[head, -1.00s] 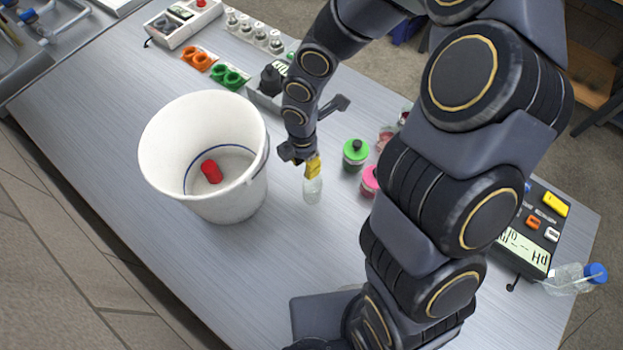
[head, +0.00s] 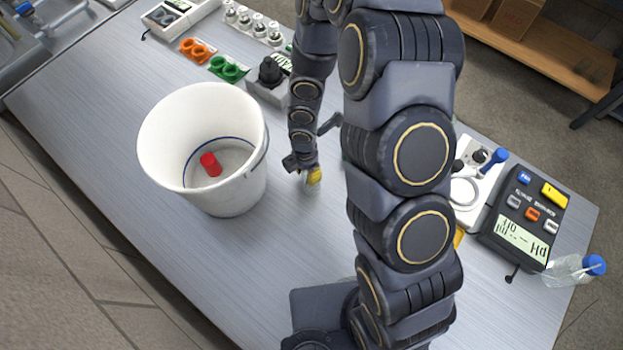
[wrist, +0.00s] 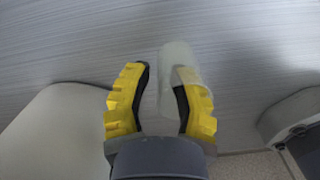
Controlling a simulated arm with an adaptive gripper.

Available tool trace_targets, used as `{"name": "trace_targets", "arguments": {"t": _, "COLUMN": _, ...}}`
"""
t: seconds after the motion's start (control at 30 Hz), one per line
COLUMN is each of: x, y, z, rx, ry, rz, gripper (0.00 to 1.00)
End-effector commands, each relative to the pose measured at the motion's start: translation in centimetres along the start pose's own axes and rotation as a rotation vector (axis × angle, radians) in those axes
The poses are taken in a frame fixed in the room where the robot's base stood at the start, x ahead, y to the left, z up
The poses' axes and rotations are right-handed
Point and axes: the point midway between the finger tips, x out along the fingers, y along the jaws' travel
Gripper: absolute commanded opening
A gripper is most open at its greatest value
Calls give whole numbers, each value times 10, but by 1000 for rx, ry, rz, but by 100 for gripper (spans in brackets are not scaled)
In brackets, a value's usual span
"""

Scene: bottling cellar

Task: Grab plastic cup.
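The plastic cup (wrist: 177,58) is a small, clear, colourless vessel. In the wrist view it is at the right finger of my gripper (wrist: 160,70), overlapping that finger. I cannot tell whether the finger is inside the cup or beside it. The two yellow fingers are apart, and the left finger is clear of the cup. In the head view my gripper (head: 311,178) is low over the table, right of the white bucket. Only a sliver of the cup (head: 311,190) shows there, below the yellow fingers.
The white bucket (head: 237,196) holds a red object (head: 210,164) and stands close left. Orange rings (head: 194,49), green rings (head: 228,68) and a grey device (head: 266,88) lie behind. The front table is bare.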

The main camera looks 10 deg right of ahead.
Motion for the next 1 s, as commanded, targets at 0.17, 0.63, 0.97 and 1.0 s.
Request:
{"name": "trace_targets", "arguments": {"t": 0.17, "x": 0, "y": 0, "z": 0, "rx": 0, "ry": 0, "rz": 0, "gripper": 0}}
{"name": "trace_targets", "arguments": {"t": 0.63, "x": 0, "y": -1, "z": 0, "rx": 0, "ry": 0, "rz": -3, "gripper": 0}}
{"name": "trace_targets", "arguments": {"t": 0.97, "x": -19, "y": 1, "z": 0, "rx": 4, "ry": 0, "rz": 4, "gripper": 0}}
{"name": "trace_targets", "arguments": {"t": 1.0, "x": -24, "y": 0, "z": 0, "rx": 3, "ry": 0, "rz": 4, "gripper": 0}}
